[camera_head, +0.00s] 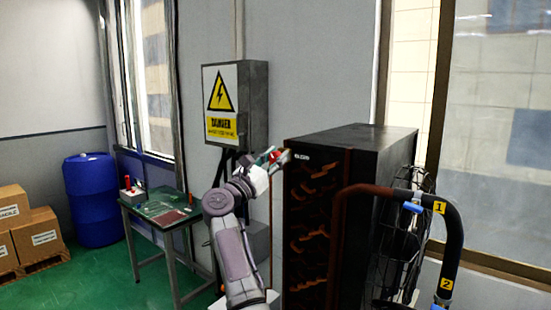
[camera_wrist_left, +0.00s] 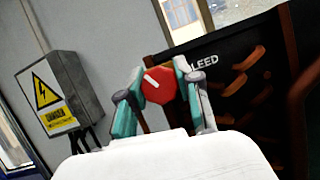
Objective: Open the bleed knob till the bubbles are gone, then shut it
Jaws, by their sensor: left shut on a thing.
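The bleed knob is a red eight-sided knob with a white pointer line, in the middle of the left wrist view (camera_wrist_left: 158,85). The line slants to the upper left. The word BLEED, partly covered, is on the dark cabinet (camera_head: 350,142) just right of the knob. My left gripper (camera_head: 272,158) is at the cabinet's upper left edge. In the left wrist view its teal fingers (camera_wrist_left: 158,88) are on both sides of the knob, shut on it. In the head view the knob is mostly hidden by the gripper. No bubbles can be made out. My right gripper is out of view.
A dark hose (camera_head: 452,225) with labels 1 and 2 curves in front of the cabinet's right side. A grey electrical box (camera_head: 253,105) with a danger sign hangs on the wall behind my left arm. A small work table (camera_head: 160,212) stands to the left.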

